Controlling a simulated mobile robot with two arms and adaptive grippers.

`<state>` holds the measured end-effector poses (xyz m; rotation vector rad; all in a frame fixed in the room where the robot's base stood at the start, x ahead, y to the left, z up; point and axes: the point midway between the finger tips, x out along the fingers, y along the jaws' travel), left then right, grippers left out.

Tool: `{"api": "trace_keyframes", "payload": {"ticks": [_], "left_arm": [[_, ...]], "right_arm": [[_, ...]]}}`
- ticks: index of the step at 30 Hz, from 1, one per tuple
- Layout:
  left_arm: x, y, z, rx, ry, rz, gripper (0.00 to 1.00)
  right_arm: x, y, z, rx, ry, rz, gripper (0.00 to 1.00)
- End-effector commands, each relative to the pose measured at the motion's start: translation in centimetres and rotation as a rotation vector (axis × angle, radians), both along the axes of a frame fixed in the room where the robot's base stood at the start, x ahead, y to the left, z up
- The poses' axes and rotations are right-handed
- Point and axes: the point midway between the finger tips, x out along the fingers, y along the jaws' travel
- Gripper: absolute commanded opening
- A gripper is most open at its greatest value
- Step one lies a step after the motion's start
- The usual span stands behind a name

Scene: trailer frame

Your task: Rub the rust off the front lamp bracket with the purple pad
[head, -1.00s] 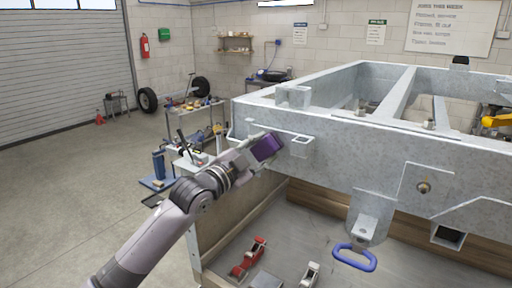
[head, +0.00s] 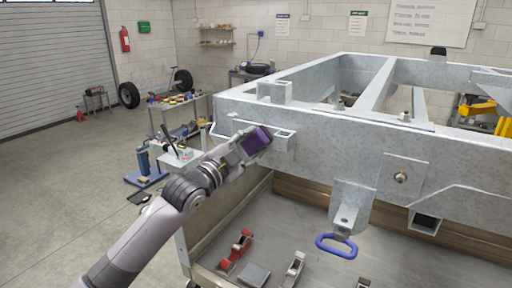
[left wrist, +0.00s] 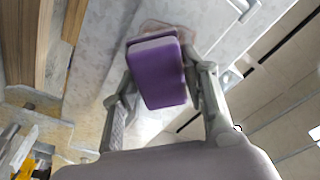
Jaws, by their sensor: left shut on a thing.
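The purple pad (head: 256,140) is held between the fingers of my left gripper (head: 241,149). It also shows in the left wrist view (left wrist: 160,75), with a finger on either side. The gripper is shut on it. The grey lamp bracket (head: 284,143) sticks out from the front face of the trailer frame, just right of the pad in the head view. In the left wrist view a brownish rust patch (left wrist: 185,27) shows just beyond the pad, partly hidden by it. I cannot tell whether the pad touches the bracket. My right gripper is out of view.
The galvanised trailer frame (head: 345,140) fills the right side. Below it a bench top (head: 330,262) holds a red tool (head: 238,246) and other small tools. A tool cart (head: 180,125) and open floor lie left.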

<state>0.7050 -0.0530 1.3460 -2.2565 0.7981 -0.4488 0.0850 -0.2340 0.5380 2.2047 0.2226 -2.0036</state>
Motion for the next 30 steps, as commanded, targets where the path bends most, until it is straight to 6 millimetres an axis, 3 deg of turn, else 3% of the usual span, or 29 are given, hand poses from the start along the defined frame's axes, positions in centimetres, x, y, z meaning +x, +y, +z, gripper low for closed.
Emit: {"api": "trace_keyframes", "payload": {"ticks": [21,30], "left_arm": [[2.8,4.0,-0.1,0.005,0.0,0.008,0.19],[3.0,4.4,-0.3,0.004,0.005,0.011,0.19]], "right_arm": [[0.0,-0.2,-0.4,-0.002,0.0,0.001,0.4],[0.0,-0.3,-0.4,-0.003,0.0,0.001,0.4]]}}
